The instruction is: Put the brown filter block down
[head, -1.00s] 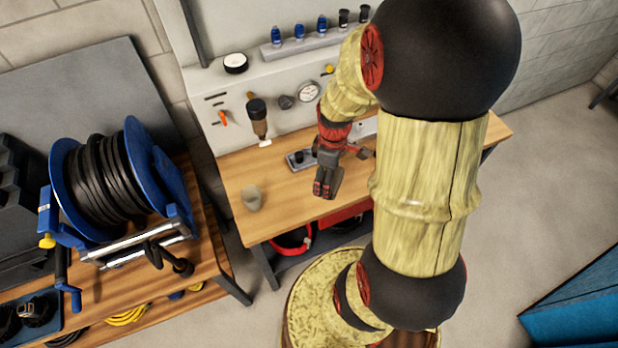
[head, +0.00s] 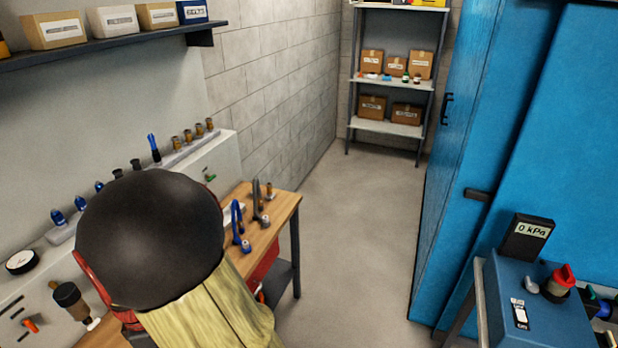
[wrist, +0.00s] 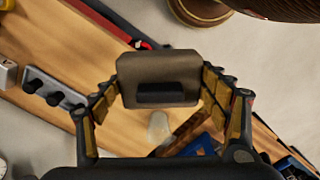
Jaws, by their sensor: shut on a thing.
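The brown filter block (wrist: 158,68) shows in the wrist view as a rounded, grey-brown block with a dark bar across its near face. My gripper (wrist: 160,88) is shut on it, with one finger at its left side and one at its right. The block is in front of the wooden bench top (wrist: 50,35) and hides part of it. I cannot tell how high above the bench it is. In the head view neither the block nor my gripper shows; only part of my arm is in sight.
In the wrist view a grey strip with black knobs (wrist: 50,92) lies on the bench at left, and a pale cup (wrist: 158,128) shows below the block. In the head view, a blue cabinet (head: 490,140) stands right, with clear floor (head: 350,230) between it and the bench.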

